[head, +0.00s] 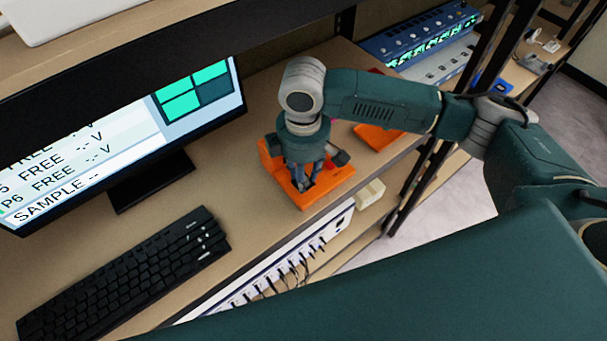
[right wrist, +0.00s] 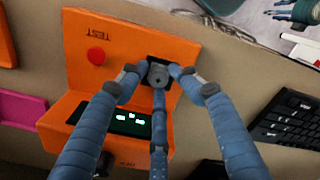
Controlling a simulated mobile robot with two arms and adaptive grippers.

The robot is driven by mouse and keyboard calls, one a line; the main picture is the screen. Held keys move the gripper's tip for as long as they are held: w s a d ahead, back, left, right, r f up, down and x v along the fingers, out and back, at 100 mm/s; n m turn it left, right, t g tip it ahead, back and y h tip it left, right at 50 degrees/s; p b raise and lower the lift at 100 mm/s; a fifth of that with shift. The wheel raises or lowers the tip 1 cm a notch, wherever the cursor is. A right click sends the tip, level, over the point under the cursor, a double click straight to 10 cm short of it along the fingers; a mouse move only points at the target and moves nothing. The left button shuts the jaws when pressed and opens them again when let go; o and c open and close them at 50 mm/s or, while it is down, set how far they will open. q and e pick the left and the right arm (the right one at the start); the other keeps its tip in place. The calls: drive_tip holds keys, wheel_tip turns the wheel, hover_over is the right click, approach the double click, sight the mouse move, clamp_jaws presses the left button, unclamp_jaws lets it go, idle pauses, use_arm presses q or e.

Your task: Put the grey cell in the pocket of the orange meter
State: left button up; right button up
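The orange meter (head: 331,178) stands on the bench; the right wrist view shows its red TEST button, lit display (right wrist: 128,121) and dark square pocket (right wrist: 152,60). My right gripper (head: 304,182) points down over the meter. In the right wrist view its fingers (right wrist: 158,78) close around the round grey cell (right wrist: 157,72). The cell is over or in the pocket; I cannot tell how deep it sits. In the head view the fingers mostly hide it. A teal hand, apparently my left gripper (right wrist: 298,12), shows small at the top right of the right wrist view, away from the meter.
A black keyboard (head: 130,275) and a monitor (head: 120,140) stand left of the meter. Another orange item (head: 377,136) lies to its right, near the bench edge. A pink item (right wrist: 22,108) shows in the right wrist view. A blue instrument (head: 420,38) stands at the back.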

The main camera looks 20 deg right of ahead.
drive_tip(key=shift+s+f, duration=0.2)
drive_tip(key=shift+f, duration=0.15)
drive_tip(key=shift+w+r, duration=0.1)
drive_tip(key=shift+r, duration=0.25)
wheel_tip(320, 180, up, 12)
drive_tip(key=shift+w+f, duration=0.15)
